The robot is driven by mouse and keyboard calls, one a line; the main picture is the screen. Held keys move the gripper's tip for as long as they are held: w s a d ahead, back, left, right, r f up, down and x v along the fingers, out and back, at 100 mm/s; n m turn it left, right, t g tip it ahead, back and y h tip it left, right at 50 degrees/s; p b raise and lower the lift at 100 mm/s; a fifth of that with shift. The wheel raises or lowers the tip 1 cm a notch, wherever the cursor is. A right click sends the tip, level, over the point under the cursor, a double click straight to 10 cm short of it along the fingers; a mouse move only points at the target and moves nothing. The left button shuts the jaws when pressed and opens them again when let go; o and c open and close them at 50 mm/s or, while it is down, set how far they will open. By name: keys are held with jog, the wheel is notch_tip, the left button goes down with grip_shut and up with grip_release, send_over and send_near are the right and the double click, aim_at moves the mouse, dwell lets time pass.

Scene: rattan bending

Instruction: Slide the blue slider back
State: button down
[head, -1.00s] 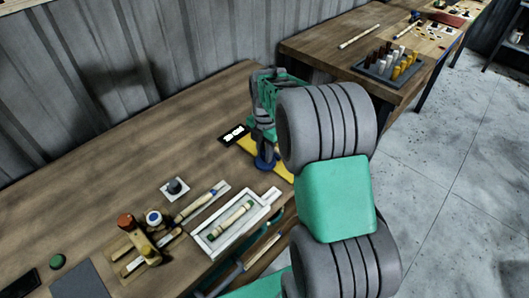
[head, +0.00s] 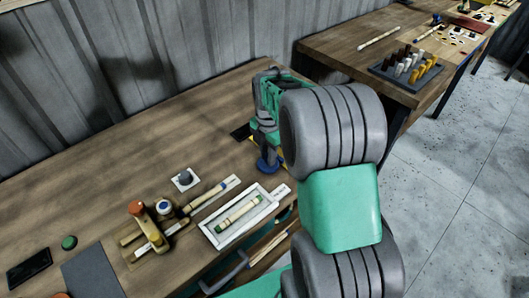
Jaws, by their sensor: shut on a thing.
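The blue slider (head: 267,166) shows as a round blue piece at the lower end of my gripper, near the bench's front edge. My gripper (head: 266,158) points down over it and is shut on it. The fingertips are small and partly hidden, so the exact grip is hard to see. Small bits of a yellow base show beside the gripper; the rest of it is hidden behind my gripper and arm. A dark display (head: 240,132) lies just left of the gripper, with no lit characters visible.
On the wooden bench to the left are a white tray with a banded stick (head: 239,215), a grey knob (head: 185,176), a wooden fixture (head: 147,236) and a green button (head: 69,242). A second table (head: 345,60) stands at the back right. The bench behind the display is clear.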

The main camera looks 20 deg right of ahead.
jog(key=shift+a, duration=0.1)
jog(key=c, duration=1.2)
grip_release()
jog(key=shift+c, duration=0.2)
notch_tip(320, 180, up, 8)
jog(key=shift+s+f+b, duration=0.1)
jog(key=shift+b, duration=0.35)
